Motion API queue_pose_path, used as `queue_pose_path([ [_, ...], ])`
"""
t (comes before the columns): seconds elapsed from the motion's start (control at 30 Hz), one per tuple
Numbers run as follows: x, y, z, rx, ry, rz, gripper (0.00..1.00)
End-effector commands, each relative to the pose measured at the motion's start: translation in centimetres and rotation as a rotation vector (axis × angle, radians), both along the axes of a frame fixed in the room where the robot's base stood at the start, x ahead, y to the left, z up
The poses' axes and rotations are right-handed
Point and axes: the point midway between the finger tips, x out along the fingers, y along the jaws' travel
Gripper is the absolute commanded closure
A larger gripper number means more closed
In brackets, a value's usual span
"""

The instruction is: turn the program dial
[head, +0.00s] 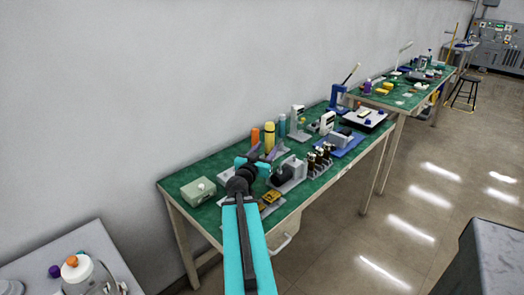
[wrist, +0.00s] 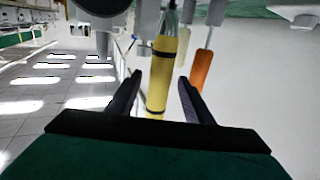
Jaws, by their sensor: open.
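A pale green box (head: 193,193) with a small round white knob (head: 201,187) on top sits at the near left end of the green bench in the head view. It may carry the program dial, but no markings can be read. My gripper (head: 267,151) is over the bench, to the right of this box and apart from it. In the wrist view my gripper (wrist: 160,76) is open, with a yellow cylinder (wrist: 162,75) showing between and beyond its fingers. I cannot tell how near it is. The box does not show in the wrist view.
The yellow cylinder (head: 269,138) stands near an orange one (head: 255,136) and a teal one (head: 282,126) at the bench's back. Bare green bench top (head: 222,167) lies around the box. A wall runs behind.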

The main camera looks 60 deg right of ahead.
Motion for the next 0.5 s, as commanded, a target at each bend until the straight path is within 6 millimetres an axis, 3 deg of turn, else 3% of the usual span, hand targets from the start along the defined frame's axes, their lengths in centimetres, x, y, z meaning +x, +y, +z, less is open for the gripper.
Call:
queue_pose_path([
  [0.5, -0.12, 0.72, 0.33, 0.001, 0.002, -0.002, 0.53],
])
